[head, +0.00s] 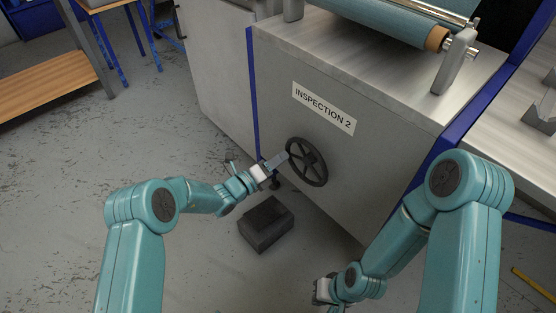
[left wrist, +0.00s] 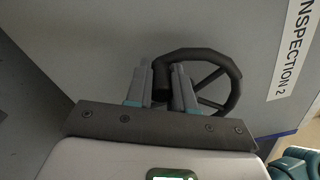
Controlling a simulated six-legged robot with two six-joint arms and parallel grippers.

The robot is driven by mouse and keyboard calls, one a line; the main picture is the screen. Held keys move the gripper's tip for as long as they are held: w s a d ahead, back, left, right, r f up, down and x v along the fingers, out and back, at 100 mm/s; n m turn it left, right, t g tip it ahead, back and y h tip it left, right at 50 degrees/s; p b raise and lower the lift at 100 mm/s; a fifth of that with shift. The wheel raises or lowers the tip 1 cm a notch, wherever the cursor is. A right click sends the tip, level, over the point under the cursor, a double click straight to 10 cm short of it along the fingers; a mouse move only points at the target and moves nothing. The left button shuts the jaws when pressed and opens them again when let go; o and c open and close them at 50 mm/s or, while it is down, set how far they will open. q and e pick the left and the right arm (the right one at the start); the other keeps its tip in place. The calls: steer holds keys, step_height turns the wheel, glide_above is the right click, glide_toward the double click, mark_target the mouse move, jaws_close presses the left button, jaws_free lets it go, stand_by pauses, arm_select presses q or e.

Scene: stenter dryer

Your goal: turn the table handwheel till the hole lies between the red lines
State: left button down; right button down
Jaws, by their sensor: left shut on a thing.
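The dark handwheel (head: 308,163) is on the grey front panel of the machine, below the "INSPECTION 2" label. It also shows in the left wrist view (left wrist: 237,88), with its spokes to the right of my fingers. My left gripper (head: 283,159) is at the left side of the wheel, its fingers closed on the wheel's dark handle (left wrist: 163,84). My right gripper (head: 322,291) is low in the head view, away from the wheel; its fingers are too small to judge. I cannot make out the hole or the red lines in either view.
A dark box (head: 266,224) lies on the floor below the handwheel. A blue-green roll (head: 385,20) rests on top of the machine (head: 360,185). A wooden-topped bench (head: 48,86) is at the far left. The floor between bench and machine is clear.

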arm_select(q)
steer(key=shift+w+a, duration=0.15)
steer(key=shift+a, duration=0.05)
steer(key=c, duration=1)
jaws_free()
steer(key=shift+o, duration=0.2)
steer(key=shift+d, duration=0.15)
steer(key=p+v, duration=0.4)
steer(key=v, duration=1.2)
steer(key=shift+s+p, duration=0.2)
steer(key=shift+p, duration=0.2)
steer(key=shift+f, duration=0.1)
